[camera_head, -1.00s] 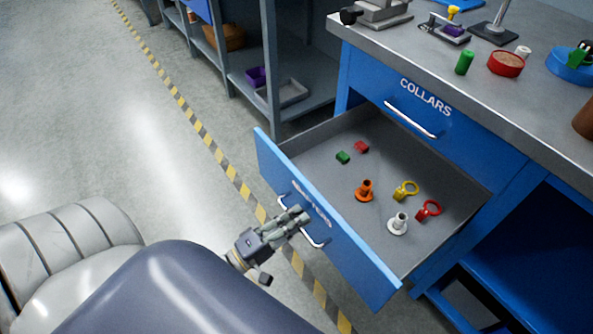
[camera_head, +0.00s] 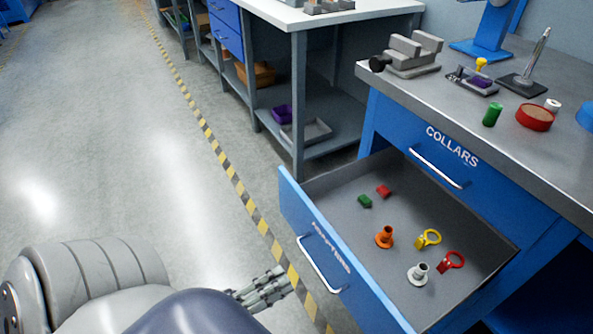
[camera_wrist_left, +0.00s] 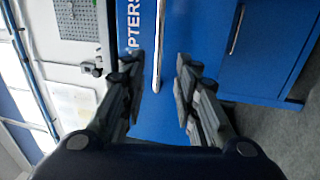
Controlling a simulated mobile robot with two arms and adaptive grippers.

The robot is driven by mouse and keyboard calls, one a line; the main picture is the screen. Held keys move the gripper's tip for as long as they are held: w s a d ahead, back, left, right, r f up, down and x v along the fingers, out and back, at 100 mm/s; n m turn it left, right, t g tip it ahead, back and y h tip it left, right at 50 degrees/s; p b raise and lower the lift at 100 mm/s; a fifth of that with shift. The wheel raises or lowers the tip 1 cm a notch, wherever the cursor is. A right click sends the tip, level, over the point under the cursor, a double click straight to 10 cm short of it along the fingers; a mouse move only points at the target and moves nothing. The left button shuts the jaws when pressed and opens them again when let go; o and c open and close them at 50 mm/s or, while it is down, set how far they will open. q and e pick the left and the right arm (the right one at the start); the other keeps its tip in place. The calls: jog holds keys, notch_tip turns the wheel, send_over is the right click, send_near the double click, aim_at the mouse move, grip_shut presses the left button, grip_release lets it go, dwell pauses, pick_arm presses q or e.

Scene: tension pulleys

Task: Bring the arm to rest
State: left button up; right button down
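My left gripper (camera_head: 264,290) is low in the head view, partly hidden behind my own arm. It is in front of the open drawer (camera_head: 335,266) and apart from its handle (camera_head: 320,264). In the left wrist view the two fingers of the gripper (camera_wrist_left: 160,85) stand apart with nothing between them. The drawer front and its handle (camera_wrist_left: 238,30) show beyond the fingers. My right gripper is not in view.
The open drawer holds an orange part (camera_head: 385,237), a white part (camera_head: 418,274), yellow (camera_head: 428,239) and red (camera_head: 451,262) ring parts, and small green and red blocks. The workbench (camera_head: 440,95) stands behind. Open floor (camera_head: 130,150) lies to the left.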

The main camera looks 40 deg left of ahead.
pick_arm(q)
jog(key=shift+v, duration=1.1)
